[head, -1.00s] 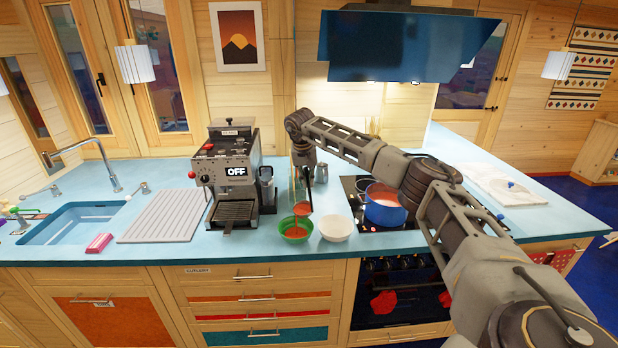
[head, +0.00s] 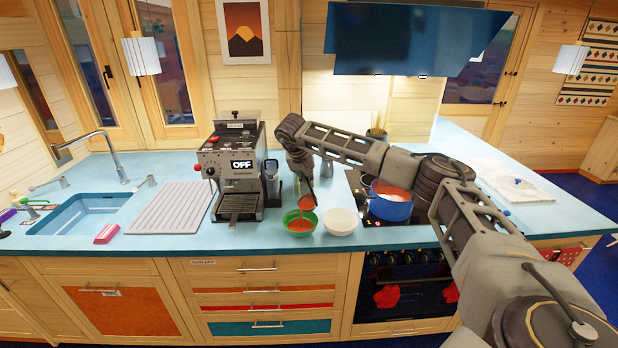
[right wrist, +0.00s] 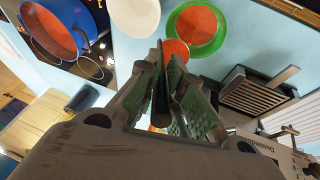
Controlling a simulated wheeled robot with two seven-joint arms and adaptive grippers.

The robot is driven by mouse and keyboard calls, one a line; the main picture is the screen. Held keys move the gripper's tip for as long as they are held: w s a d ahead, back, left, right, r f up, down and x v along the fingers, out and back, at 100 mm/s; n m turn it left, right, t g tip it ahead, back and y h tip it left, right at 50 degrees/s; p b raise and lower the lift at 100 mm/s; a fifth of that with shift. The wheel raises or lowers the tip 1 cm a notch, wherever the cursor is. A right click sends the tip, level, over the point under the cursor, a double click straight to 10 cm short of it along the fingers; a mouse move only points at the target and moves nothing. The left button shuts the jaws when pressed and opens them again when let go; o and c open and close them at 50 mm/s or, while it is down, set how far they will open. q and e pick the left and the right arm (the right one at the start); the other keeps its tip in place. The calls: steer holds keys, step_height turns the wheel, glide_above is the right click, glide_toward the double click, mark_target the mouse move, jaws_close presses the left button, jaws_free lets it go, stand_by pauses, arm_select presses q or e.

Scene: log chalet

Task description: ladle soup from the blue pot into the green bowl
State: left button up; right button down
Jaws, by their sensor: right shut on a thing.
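My right gripper (head: 303,172) is shut on the ladle (head: 307,202), whose dark handle (right wrist: 161,88) runs between the fingers in the right wrist view. The ladle's cup shows red and hangs over the back right of the green bowl (head: 290,229). Red soup (head: 300,223) lies in the green bowl, which also shows in the right wrist view (right wrist: 208,47) beyond the ladle. The blue pot (head: 390,212) stands on the hob to the right with red soup inside; it shows at the upper left of the right wrist view (right wrist: 87,18). My left gripper is out of view.
A white bowl (head: 341,222) stands close to the right of the green bowl. A coffee machine (head: 236,168) is to the left, then a ribbed drainer (head: 172,208) and the sink (head: 80,214). A hood (head: 410,40) hangs above the hob.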

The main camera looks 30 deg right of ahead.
steer(key=shift+s+a, duration=0.1)
steer(key=shift+a, duration=0.1)
steer(key=s+a+f+t+h+b, duration=0.3)
steer(key=a+f+h+b, duration=0.4)
steer(key=a+f+b, duration=0.1)
steer(key=shift+s+a+f+b, duration=0.4)
steer(key=shift+a+b, duration=0.3)
steer(key=shift+b, duration=0.4)
stand_by(2.2)
